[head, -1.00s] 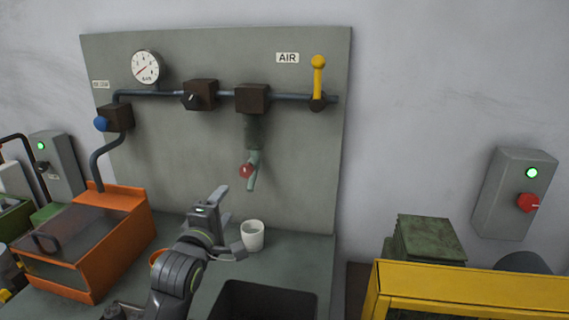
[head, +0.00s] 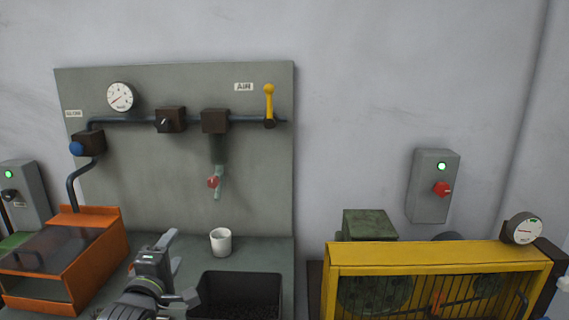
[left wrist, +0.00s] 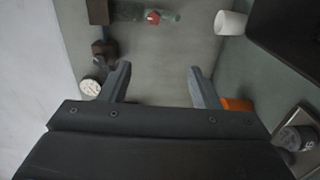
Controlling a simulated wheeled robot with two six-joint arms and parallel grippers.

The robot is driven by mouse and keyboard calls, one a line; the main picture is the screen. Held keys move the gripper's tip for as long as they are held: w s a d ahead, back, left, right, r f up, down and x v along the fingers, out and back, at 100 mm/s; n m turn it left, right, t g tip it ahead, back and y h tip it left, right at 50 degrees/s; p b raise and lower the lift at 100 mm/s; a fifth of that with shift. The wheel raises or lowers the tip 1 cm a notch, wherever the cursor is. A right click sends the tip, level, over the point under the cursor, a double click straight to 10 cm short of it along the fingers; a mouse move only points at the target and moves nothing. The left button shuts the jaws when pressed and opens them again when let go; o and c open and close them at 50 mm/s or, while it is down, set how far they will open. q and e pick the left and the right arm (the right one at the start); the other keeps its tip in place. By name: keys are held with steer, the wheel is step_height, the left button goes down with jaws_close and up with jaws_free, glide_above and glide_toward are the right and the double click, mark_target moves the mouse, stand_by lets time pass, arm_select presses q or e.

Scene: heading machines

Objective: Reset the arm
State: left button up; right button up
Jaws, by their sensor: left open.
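My left gripper (head: 182,268) is at the lower left of the head view, above the grey bench and to the left of the white cup (head: 221,242). Its two fingers are apart, and in the left wrist view nothing lies between the fingertips (left wrist: 160,72). The white cup stands upright on the bench, apart from the gripper, and also shows at the top of the left wrist view (left wrist: 230,23).
A black open bin (head: 240,290) is right of my left gripper. An orange box with a clear lid (head: 100,250) is on the left. Behind is the grey air panel (head: 260,180) with its yellow lever (head: 269,100). A yellow mesh guard (head: 430,256) stands on the right.

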arm_select(q)
steer(key=s+a+f+m+g+y, duration=0.15)
steer(key=s+f+m+g, duration=0.25)
steer(key=s+f, duration=0.5)
steer(key=s+a+f+m+g, duration=0.3)
steer(key=s+f+m, duration=0.3)
steer(key=f, duration=0.5)
steer(key=s+a+f+m+g, duration=0.1)
steer(key=s+f+m+g, duration=0.25)
steer(key=s, duration=0.65)
steer(key=s+a+f+m+g, duration=0.1)
steer(key=s+f+m+g, duration=0.25)
steer(key=s, duration=0.75)
step_height(320, 180, down, 27)
steer(key=s+a+g, duration=0.1)
steer(key=a, duration=0.1)
steer(key=s+d+f+g, duration=0.1)
steer(key=s+f, duration=1.3)
steer(key=shift+s+d+f, duration=0.25)
steer(key=shift+s+f, duration=0.05)
